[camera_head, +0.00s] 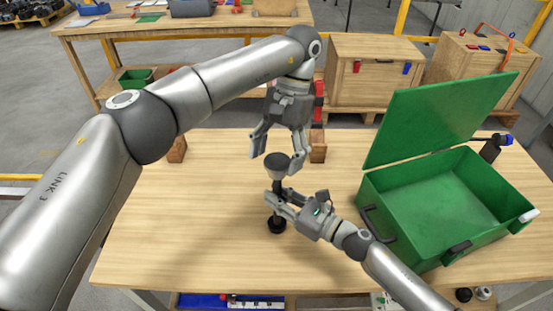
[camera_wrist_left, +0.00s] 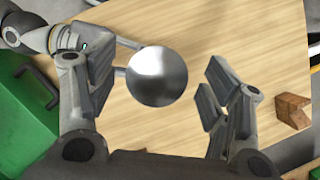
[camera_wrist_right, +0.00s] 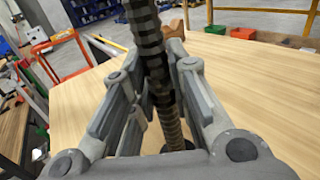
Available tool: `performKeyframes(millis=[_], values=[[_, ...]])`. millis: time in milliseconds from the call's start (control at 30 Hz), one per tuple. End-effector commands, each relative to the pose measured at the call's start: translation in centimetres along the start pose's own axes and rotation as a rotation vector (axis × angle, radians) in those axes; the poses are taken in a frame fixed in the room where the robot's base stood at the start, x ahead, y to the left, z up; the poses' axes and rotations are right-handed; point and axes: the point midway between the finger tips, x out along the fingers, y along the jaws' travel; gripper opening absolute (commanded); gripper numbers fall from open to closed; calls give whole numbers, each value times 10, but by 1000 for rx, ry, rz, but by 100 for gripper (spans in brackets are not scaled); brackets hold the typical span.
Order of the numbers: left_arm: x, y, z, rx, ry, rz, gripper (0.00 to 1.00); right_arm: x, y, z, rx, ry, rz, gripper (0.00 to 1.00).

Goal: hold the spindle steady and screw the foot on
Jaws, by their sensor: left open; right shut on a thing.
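The dark threaded spindle (camera_wrist_right: 150,45) stands upright, with its black round lower end (camera_head: 277,225) at the table. A dark grey, cup-shaped piece, apparently the foot (camera_head: 277,163), is at the spindle's top; its round grey face (camera_wrist_left: 157,76) shows in the left wrist view. I cannot tell whether its thread is engaged. My left gripper (camera_head: 276,155) is open, pointing down just above the foot, its fingers spread to either side without visible contact. My right gripper (camera_head: 279,200) is shut on the spindle below the foot, coming from the right.
A green box (camera_head: 440,205) with its lid (camera_head: 430,115) raised stands on the right of the table. Wooden blocks (camera_head: 177,150) (camera_head: 318,148) sit at the back edge. A dark, blue-tipped thing (camera_head: 492,148) is behind the box. The table's left and front are clear.

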Motion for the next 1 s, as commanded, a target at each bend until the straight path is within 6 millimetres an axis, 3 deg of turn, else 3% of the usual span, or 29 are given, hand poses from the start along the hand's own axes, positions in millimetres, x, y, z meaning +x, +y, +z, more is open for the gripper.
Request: performKeyframes(millis=[200,667,1000], values=[[-23,0,9,0,1,-1,73,0,-1,-1,0,1,-2,0],[-25,0,10,-35,4,0,70,0,-1,0,0,1,-2,0],[-27,-2,9,-475,44,4,70,0,-1,0,0,1,-2,0]])
